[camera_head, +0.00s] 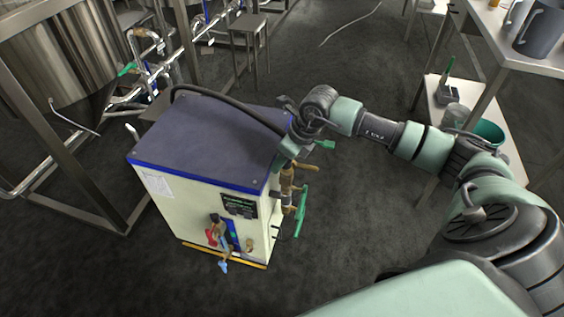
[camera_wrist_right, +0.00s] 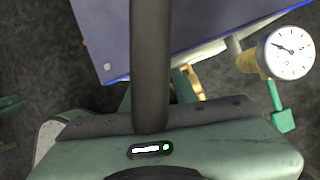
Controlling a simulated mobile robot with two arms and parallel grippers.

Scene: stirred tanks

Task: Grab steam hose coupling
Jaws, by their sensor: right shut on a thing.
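My right gripper (camera_head: 284,158) is at the upper right edge of the box-shaped steam unit (camera_head: 215,125), which has a dark blue top and cream sides. It is shut at the end of the dark steam hose (camera_head: 235,103). The hose arcs over the unit's top from the far left corner. In the right wrist view the hose (camera_wrist_right: 151,60) runs straight down to my gripper (camera_wrist_right: 150,128). The coupling at its end is hidden by the gripper, so I cannot tell whether it touches the brass fittings (camera_head: 287,180) just below. My left gripper is not in view.
A pressure gauge (camera_wrist_right: 290,52) and green-handled valves (camera_head: 300,212) stick out from the unit's right side, close to my gripper. A steel tank (camera_head: 60,55) stands at left, a stool (camera_head: 248,28) behind, and a white table (camera_head: 500,45) at right.

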